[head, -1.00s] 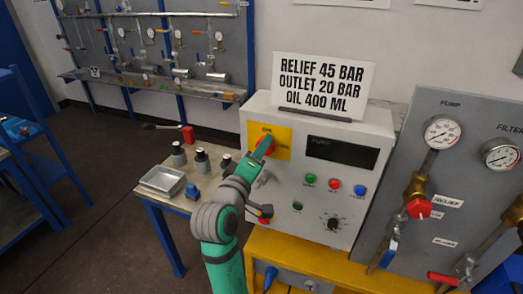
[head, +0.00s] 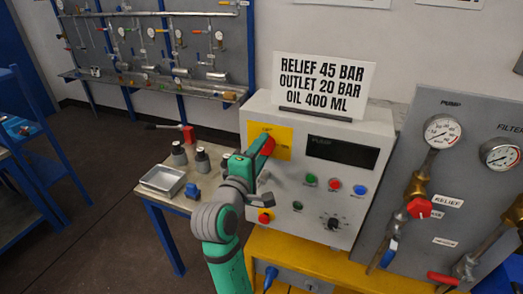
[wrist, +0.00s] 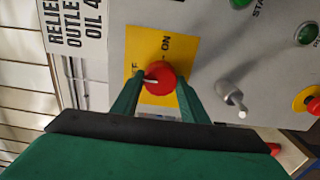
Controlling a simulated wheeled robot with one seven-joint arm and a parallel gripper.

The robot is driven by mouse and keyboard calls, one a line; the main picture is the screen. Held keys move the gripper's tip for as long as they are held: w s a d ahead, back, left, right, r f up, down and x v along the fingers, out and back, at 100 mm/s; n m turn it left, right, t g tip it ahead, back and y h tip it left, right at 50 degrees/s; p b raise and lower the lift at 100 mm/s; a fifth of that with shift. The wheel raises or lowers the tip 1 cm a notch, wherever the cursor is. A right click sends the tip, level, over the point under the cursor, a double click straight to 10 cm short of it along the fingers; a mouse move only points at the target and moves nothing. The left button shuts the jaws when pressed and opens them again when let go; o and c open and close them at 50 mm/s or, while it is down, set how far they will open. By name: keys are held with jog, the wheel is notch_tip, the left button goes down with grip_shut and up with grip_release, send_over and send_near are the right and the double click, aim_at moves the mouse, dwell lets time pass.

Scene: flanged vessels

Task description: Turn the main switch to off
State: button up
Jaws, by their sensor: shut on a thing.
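The main switch is a red round knob (wrist: 160,78) on a yellow plate (wrist: 180,50) marked ON and a partly hidden OFF label. In the wrist view its white mark points left, toward the OFF lettering and away from ON. My gripper (wrist: 158,84) has one green finger on each side of the knob and is shut on it. In the head view my gripper (head: 262,147) covers part of the yellow plate (head: 283,135), and a bit of the red knob (head: 268,147) shows at its tip.
The grey panel box (head: 365,120) has a dark display (head: 342,152), several coloured buttons, a black dial (head: 333,223) and a red emergency button (head: 265,216). A toggle lever (wrist: 232,98) sits close to my fingers. A sign (head: 323,86) stands on top.

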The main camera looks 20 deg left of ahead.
jog(key=o, duration=1.1)
jog(key=shift+c, duration=0.2)
jog(key=s, duration=1)
jog(key=shift+s+a, duration=0.2)
jog(key=shift+s, duration=0.2)
